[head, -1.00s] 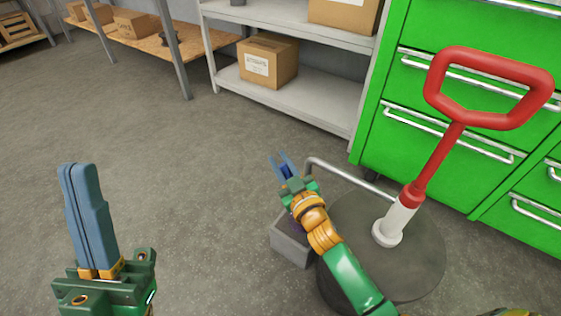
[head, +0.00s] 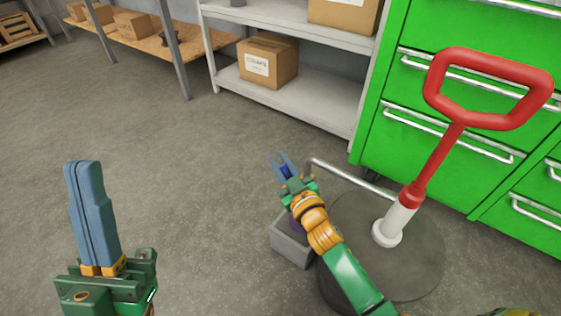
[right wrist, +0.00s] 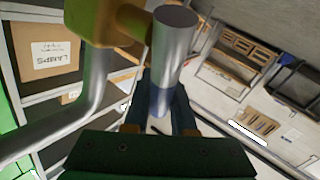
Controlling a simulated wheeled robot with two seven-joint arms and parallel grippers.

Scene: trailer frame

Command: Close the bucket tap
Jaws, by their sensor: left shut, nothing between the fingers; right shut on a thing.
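The bucket (head: 425,235) is a round grey drum with a flat top. A metal pipe (head: 345,176) runs from it to the left; its bend also shows in the right wrist view (right wrist: 92,90). In that view the pipe meets a yellow fitting (right wrist: 105,22), and a silver cylinder (right wrist: 172,60), apparently the tap's handle, stands beside it. My right gripper (head: 279,160) is at the pipe's outer end, shut on the silver cylinder, whose lower end is between the fingers. My left gripper (head: 82,165) is shut and empty, pointing up, well left of the bucket.
A red pump handle (head: 490,88) on a white base rises from the bucket. A small grey box (head: 290,250) is below my right gripper. Green drawers (head: 440,150) and a grey shelf (head: 300,100) with a cardboard box (head: 268,62) stand behind. The floor between my grippers is open.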

